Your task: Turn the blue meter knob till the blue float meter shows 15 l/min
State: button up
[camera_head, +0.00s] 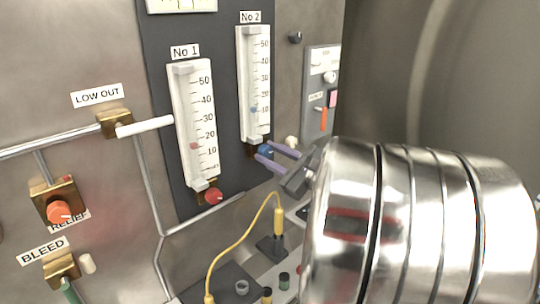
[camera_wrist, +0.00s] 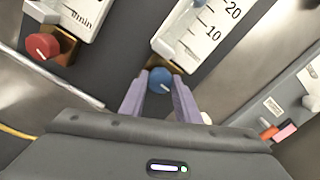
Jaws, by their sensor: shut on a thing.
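The blue meter knob (camera_head: 265,150) sits at the foot of the No 2 float meter (camera_head: 252,80). My gripper (camera_head: 262,153) has its two purple fingers on either side of the knob, shut on it. In the wrist view the knob (camera_wrist: 160,80) shows between the fingertips (camera_wrist: 160,77), with a pale pointer mark on its face. The blue float (camera_head: 254,109) stands at about the 10 mark. In the wrist view only the lower part of the meter (camera_wrist: 192,38) shows, with its 10 and 20 marks.
The No 1 meter (camera_head: 193,120) with its red knob (camera_head: 213,195) stands to the left. A yellow cable (camera_head: 238,232) loops below. A switch box (camera_head: 318,95) is on the right. A white lever (camera_head: 145,127) and an orange relief knob (camera_head: 58,212) are farther left.

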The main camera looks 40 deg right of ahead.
jog(key=shift+f, duration=0.15)
jog(key=o, duration=1)
jog(key=shift+o, duration=0.2)
jog(key=shift+s, duration=0.1)
jog(key=s, duration=1.3)
jog(key=shift+s+d, duration=0.15)
jog(key=shift+s, duration=0.15)
